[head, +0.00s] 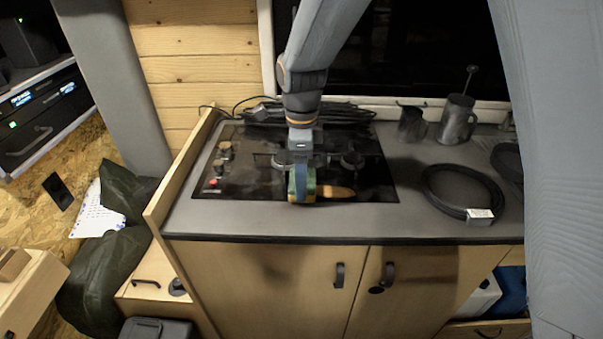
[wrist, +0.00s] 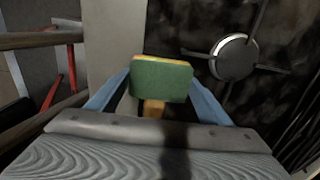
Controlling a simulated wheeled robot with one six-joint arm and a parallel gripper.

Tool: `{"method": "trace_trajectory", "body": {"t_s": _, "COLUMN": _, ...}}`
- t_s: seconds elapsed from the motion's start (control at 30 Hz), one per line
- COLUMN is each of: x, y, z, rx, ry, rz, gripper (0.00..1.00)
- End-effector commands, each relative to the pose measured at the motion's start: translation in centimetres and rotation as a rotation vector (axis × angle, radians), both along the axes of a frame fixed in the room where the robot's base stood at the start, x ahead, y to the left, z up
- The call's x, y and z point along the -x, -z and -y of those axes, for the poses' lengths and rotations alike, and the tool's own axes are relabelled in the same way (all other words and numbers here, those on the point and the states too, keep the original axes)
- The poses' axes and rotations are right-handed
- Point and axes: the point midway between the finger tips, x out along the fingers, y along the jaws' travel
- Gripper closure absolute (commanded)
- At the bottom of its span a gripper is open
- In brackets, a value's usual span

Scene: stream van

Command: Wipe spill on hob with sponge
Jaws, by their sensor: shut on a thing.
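My gripper (head: 302,192) points down over the front edge of the black hob (head: 235,178). Its blue fingers are shut on a sponge (head: 312,184), green on one face and yellow on the other. In the wrist view the sponge (wrist: 160,82) sits between the fingers with its green face toward the camera. An orange-brown patch, seemingly the spill (head: 338,192), lies at the hob's front edge, just right of the sponge. Part of it (wrist: 153,108) shows beside the sponge in the wrist view. I cannot tell whether the sponge touches the hob.
A coiled black cable (head: 463,190) with a white tag lies on the counter right of the hob. A metal mug (head: 457,120) and a dark jug (head: 412,123) stand at the back right. A wooden side panel (head: 180,172) borders the counter on the left. More cables lie behind the hob.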

Motion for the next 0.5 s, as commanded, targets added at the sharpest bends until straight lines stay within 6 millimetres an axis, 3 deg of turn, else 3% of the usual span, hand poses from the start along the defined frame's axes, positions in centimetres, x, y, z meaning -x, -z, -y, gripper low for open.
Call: {"method": "trace_trajectory", "body": {"t_s": 0.5, "x": 0.00, "y": 0.36, "z": 0.81, "rx": 0.001, "ry": 0.001, "rz": -0.001, "gripper": 0.45}}
